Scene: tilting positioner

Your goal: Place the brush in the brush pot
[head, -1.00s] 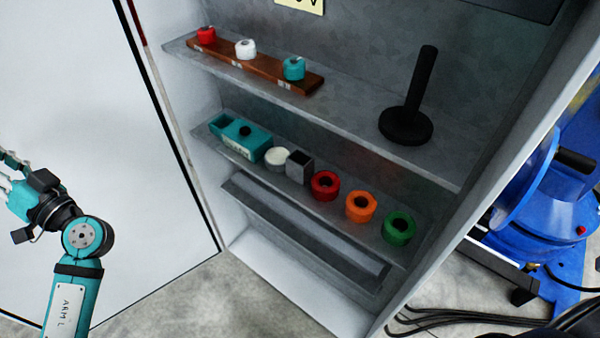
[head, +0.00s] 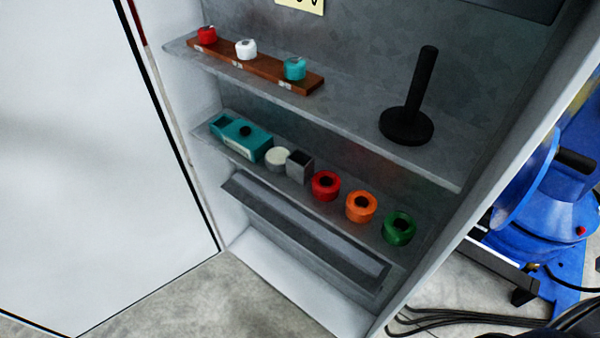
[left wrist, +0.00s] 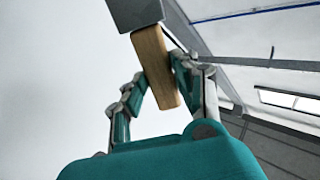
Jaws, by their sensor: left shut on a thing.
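My left gripper (left wrist: 158,78) shows in the left wrist view, its teal and grey fingers shut on the brush (left wrist: 153,52). The brush has a flat wooden handle, with a grey block-like part (left wrist: 135,12) at its far end, cut off by the top edge. Neither gripper shows in the head view now, so the brush's distance from the pot cannot be told.
A black upright post (head: 418,85) stands above. A white panel (head: 80,150) is at left.

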